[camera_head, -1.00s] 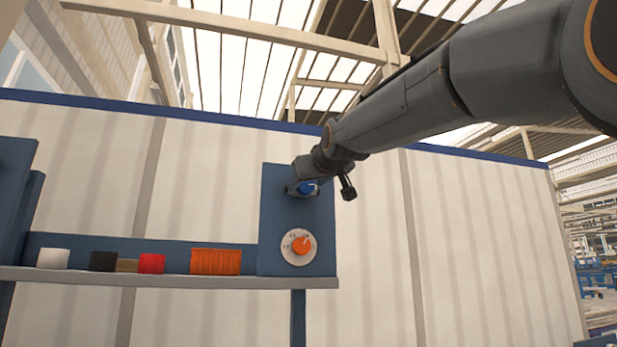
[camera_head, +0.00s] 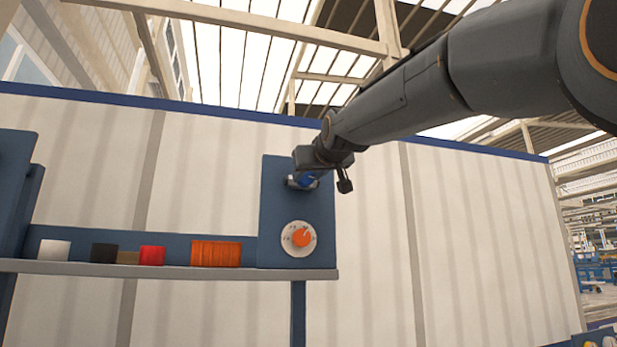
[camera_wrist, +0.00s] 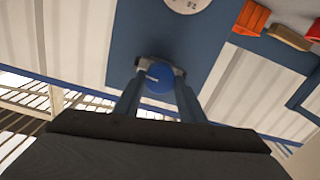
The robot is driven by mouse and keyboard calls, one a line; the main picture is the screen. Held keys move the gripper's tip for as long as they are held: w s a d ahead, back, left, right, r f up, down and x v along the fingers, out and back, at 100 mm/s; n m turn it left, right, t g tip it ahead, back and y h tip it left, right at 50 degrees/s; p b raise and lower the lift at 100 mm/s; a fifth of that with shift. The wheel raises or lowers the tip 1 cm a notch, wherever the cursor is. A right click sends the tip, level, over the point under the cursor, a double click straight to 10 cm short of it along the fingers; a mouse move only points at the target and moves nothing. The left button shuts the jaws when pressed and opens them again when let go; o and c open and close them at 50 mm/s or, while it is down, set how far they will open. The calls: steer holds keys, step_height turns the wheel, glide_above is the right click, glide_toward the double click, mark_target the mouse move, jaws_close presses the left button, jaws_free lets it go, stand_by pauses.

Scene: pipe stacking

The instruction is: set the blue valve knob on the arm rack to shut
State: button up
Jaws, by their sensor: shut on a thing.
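The blue valve knob (camera_head: 306,181) sits on the upper part of the blue rack panel (camera_head: 270,215), partly hidden behind my wrist in the head view. In the wrist view the knob (camera_wrist: 160,79) is a round blue disc with a light pointer mark toward its left side. My gripper (camera_wrist: 160,72) is shut on the knob, with one finger at its left and one at its right. The scale around the blue knob is not readable.
An orange knob (camera_head: 301,237) on a white dial is lower on the same panel. A shelf (camera_head: 170,270) to the left holds a white piece (camera_head: 54,247), a black piece (camera_head: 104,253), a red piece (camera_head: 152,255) and an orange ribbed piece (camera_head: 216,253). A pale wall stands behind.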

steer(key=m+b, duration=0.2)
steer(key=m, duration=0.2)
steer(key=m+b, duration=0.1)
steer(key=m, duration=0.3)
steer(key=shift+m+b, duration=0.3)
steer(key=m+b, duration=0.1)
steer(key=m, duration=0.3)
steer(key=shift+d, duration=0.1)
steer(key=shift+m+b, duration=0.4)
steer(key=shift+m, duration=1.6)
steer(key=o, duration=1)
steer(key=shift+o, duration=0.2)
